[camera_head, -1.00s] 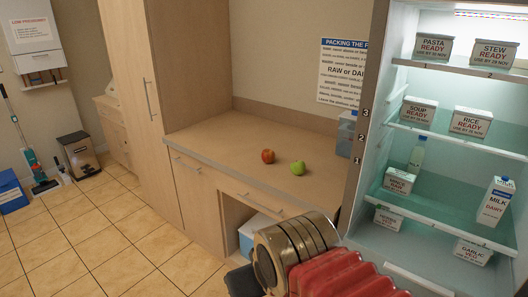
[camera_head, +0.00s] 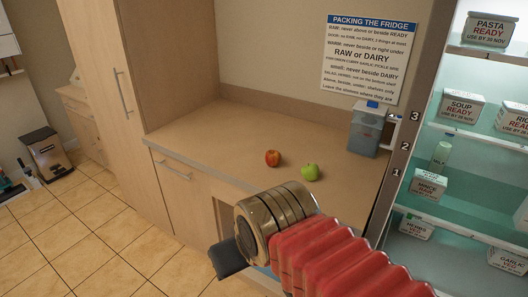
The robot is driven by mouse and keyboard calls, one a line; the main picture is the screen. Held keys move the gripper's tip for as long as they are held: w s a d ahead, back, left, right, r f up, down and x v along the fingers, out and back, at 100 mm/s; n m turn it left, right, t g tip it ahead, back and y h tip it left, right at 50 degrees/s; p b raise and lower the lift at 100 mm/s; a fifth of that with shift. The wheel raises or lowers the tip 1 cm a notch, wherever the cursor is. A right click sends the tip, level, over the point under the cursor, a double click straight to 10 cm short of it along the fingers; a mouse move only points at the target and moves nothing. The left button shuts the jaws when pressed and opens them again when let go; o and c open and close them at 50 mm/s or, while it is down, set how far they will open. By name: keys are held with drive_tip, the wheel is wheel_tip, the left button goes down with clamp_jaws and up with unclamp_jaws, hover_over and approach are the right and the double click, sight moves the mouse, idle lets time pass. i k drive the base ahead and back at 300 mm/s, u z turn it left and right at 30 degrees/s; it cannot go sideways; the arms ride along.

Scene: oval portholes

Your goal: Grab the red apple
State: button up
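The red apple (camera_head: 273,158) rests on the wooden counter (camera_head: 215,135), just left of a green apple (camera_head: 310,172) with a small gap between them. My arm reaches in from the lower right, and part of my gripper (camera_head: 229,258) shows as a dark piece at its end, below and in front of the counter edge. It is well apart from the red apple. The fingertips are not clearly seen, so whether it is open or shut cannot be told.
An open fridge (camera_head: 428,130) with labelled boxes on its shelves stands at the right. A clear container with a blue lid (camera_head: 368,132) stands on the counter by it. A tall cabinet (camera_head: 130,75) bounds the counter at left. The tiled floor (camera_head: 80,235) is clear.

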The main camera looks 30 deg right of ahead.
sight(273, 157)
drive_tip(key=i, duration=1.05)
